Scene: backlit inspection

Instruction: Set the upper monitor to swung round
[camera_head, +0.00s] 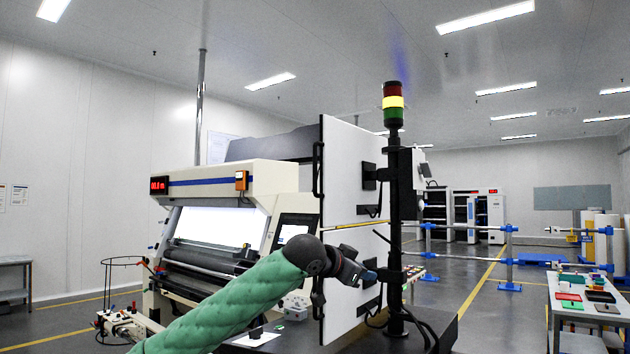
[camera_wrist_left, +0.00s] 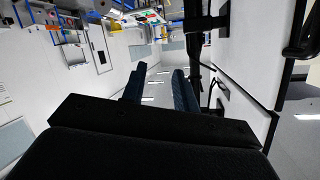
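The upper monitor (camera_head: 345,165) shows its white back in the head view, on a black post (camera_head: 395,220), seen at a steep angle. A black handle (camera_head: 318,170) runs along its left edge. The lower monitor (camera_head: 342,265) hangs below it, partly hidden by my arm. My left gripper (camera_head: 369,276) is in front of the lower monitor's back, below the upper monitor and near the post. In the left wrist view its two dark fingers (camera_wrist_left: 160,88) stand apart with nothing between them. White panels and the post show to their right. My right gripper is not in view.
A signal tower (camera_head: 393,103) tops the post. Cables hang at the post's foot. The inspection machine (camera_head: 220,220) stands at left behind the monitors. A table with coloured trays (camera_head: 590,295) is at right.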

